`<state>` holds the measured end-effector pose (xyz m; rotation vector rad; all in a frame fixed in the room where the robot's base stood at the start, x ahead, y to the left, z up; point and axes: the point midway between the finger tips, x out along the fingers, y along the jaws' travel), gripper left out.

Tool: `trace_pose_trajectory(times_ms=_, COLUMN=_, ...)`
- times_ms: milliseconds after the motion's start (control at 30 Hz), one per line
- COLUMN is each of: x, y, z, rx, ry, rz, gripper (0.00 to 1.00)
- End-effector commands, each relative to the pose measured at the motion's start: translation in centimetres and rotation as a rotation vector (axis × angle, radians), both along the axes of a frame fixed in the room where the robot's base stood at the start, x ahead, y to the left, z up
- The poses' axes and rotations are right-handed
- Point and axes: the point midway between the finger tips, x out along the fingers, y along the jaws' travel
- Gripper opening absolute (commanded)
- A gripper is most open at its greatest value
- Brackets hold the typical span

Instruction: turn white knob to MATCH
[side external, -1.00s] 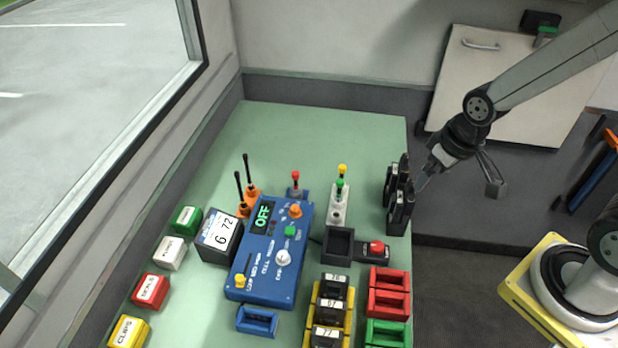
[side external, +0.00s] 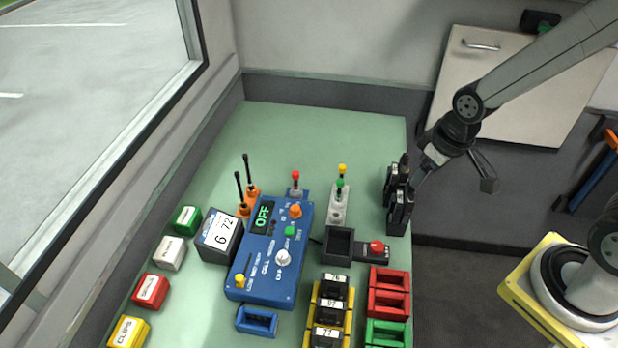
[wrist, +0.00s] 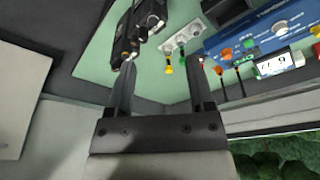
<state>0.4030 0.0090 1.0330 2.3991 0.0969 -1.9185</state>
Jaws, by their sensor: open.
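The white knob (side external: 283,258) is on the front part of the blue box (side external: 262,270), beside printed labels too small to read fully. In the wrist view the white knob (wrist: 280,27) shows at the upper right on the blue box (wrist: 240,38). The box's display (side external: 263,217) reads OFF in green. My gripper (side external: 412,185) is open and empty, right of the box by the black handheld radios (side external: 399,200). In the wrist view my gripper (wrist: 165,62) has its two fingers well apart, the left one close to the radios; I cannot tell if they touch.
An orange knob (side external: 295,211), a green button (side external: 290,231) and a yellow knob (side external: 240,281) share the box. A grey switch block (side external: 338,213), a black tray (side external: 339,246) and a red-knob unit (side external: 376,248) stand between. The back of the green table (side external: 320,130) is clear.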

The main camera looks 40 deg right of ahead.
Motion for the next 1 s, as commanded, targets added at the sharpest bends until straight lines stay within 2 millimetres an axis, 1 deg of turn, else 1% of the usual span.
trace_pose_trajectory(times_ms=167, x=2.6, y=2.7, z=-0.4, rx=-0.034, ry=0.024, rz=0.229, gripper=0.69)
trace_pose_trajectory(times_ms=267, x=4.4, y=4.9, z=-0.8, rx=-0.059, ry=0.041, rz=0.410, gripper=0.69)
trace_pose_trajectory(times_ms=400, x=6.7, y=8.8, z=-1.7, rx=-0.098, ry=0.066, rz=0.688, gripper=0.69)
trace_pose_trajectory(times_ms=467, x=7.6, y=10.6, z=-2.2, rx=-0.112, ry=0.074, rz=0.809, gripper=0.69)
trace_pose_trajectory(times_ms=500, x=8.0, y=11.9, z=-2.5, rx=-0.123, ry=0.080, rz=0.888, gripper=0.69)
trace_pose_trajectory(times_ms=633, x=9.2, y=16.1, z=-3.9, rx=-0.153, ry=0.098, rz=1.148, gripper=0.69)
trace_pose_trajectory(times_ms=800, x=9.8, y=21.4, z=-5.8, rx=-0.188, ry=0.117, rz=1.467, gripper=0.69)
trace_pose_trajectory(times_ms=900, x=9.8, y=23.8, z=-6.7, rx=-0.202, ry=0.123, rz=1.613, gripper=0.69)
trace_pose_trajectory(times_ms=1000, x=9.7, y=25.5, z=-7.4, rx=-0.211, ry=0.127, rz=1.713, gripper=0.69)
